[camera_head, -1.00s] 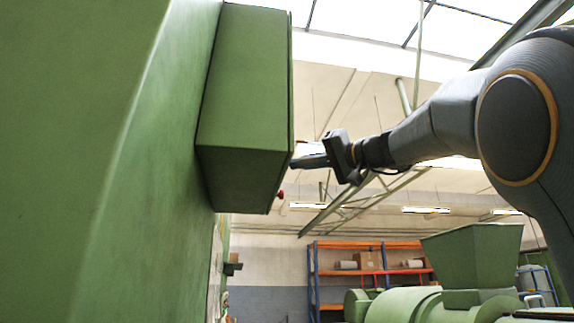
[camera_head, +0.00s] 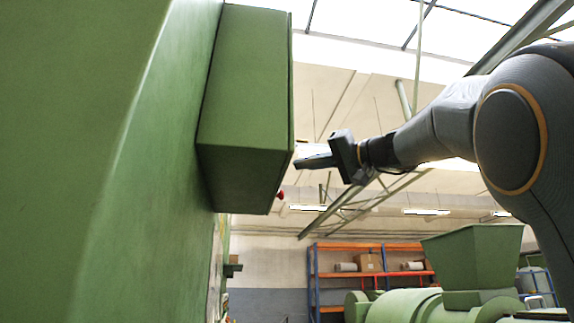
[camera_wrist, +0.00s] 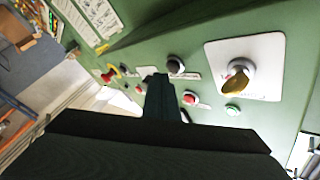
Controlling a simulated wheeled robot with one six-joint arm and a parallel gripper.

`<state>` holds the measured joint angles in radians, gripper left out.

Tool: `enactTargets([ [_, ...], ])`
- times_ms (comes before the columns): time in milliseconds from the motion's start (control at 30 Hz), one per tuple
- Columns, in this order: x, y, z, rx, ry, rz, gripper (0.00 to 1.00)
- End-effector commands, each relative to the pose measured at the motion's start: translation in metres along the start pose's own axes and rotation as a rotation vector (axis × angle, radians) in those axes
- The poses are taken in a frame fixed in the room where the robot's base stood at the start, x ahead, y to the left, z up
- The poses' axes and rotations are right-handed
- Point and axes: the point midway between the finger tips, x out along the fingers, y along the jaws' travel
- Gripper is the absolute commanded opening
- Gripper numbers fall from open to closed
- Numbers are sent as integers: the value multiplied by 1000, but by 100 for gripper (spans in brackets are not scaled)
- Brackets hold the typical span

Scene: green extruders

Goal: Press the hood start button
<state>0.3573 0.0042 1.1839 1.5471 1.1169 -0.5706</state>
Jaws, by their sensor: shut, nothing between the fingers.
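The green control box (camera_head: 245,95) is mounted on the big green machine, its control face turned edge-on in the head view. The wrist view shows the face (camera_wrist: 205,30) with a green button (camera_wrist: 232,110), a red button (camera_wrist: 190,98), a black knob (camera_wrist: 176,65) and a yellow-handled rotary switch (camera_wrist: 238,80). Which is the hood start button I cannot tell; labels are unreadable. My gripper (camera_head: 298,163) is shut and empty, its tip close to the face, apparently just off it. In the wrist view the shut fingers (camera_wrist: 158,82) hide part of the panel left of the red button.
A red knob (camera_head: 281,195) sticks out low on the box; a red-and-yellow control (camera_wrist: 110,75) shows at the left in the wrist view. The machine wall (camera_head: 110,150) fills the left. Shelves (camera_head: 345,262) and a green hopper (camera_head: 472,250) stand behind.

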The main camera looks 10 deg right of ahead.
Motion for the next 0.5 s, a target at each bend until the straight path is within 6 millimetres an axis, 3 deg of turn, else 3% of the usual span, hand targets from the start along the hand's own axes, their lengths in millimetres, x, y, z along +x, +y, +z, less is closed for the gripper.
enactTargets([
  [267,-1,1,-1,0,1,0,0],
  [500,-15,12,-11,0,2,2,0],
])
